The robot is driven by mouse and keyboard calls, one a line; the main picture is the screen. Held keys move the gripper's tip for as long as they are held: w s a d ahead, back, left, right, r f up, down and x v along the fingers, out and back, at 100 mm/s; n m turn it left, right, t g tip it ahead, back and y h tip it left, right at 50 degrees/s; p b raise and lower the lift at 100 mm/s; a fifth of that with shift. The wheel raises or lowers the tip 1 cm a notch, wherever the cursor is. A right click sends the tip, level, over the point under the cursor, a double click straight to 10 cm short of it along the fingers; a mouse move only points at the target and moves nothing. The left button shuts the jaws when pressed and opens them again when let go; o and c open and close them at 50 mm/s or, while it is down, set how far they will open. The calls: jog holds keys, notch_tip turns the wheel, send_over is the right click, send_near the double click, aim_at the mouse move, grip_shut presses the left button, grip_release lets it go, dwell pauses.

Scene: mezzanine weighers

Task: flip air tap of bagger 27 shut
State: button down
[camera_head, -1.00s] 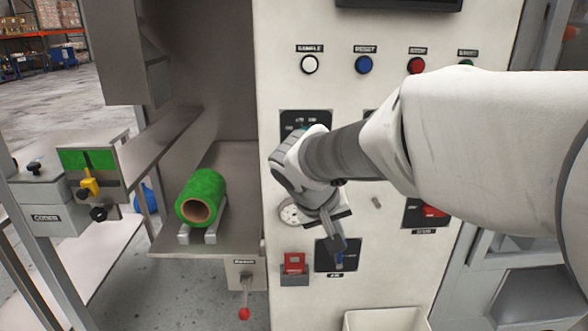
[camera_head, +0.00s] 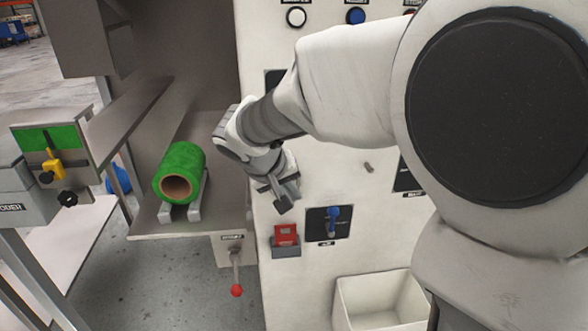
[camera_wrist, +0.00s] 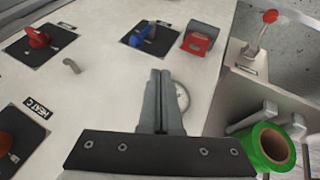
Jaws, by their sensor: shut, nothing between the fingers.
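The air tap (camera_head: 333,222) is a blue lever on a dark square plate labelled AIR, low on the white cabinet front. In the head view its lever stands roughly upright. The blue lever also shows in the wrist view (camera_wrist: 141,36), beyond my fingertips. My gripper (camera_head: 284,206) is shut and empty. It is up and to the left of the tap, apart from it. In the wrist view its closed fingers (camera_wrist: 160,78) point toward the panel, with a round dial (camera_wrist: 183,97) partly hidden behind them.
A red block in a grey holder (camera_head: 286,246) sits just left of the tap. A small lever with a red knob (camera_head: 237,290) hangs further left. A green roll (camera_head: 180,172) lies on a cradle. An open white bin (camera_head: 350,318) is below. A bent peg (camera_head: 369,167) juts from the panel.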

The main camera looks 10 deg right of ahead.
jog(key=b, duration=0.2)
send_near(323, 206)
notch_tip(323, 206, down, 3)
jog(key=s+a, duration=0.2)
jog(key=shift+w+d+f, duration=0.2)
jog(key=shift+w+d, duration=0.05)
jog(key=shift+d, duration=0.4)
jog(key=shift+w+d+f, duration=0.2)
jog(key=shift+d+f, duration=0.05)
jog(key=shift+d, duration=0.35)
jog(key=shift+w+d+f, duration=0.2)
jog(key=shift+w+d, duration=0.05)
jog(key=shift+d, duration=0.4)
jog(key=shift+d+r+p, duration=0.2)
jog(key=shift+p, duration=0.35)
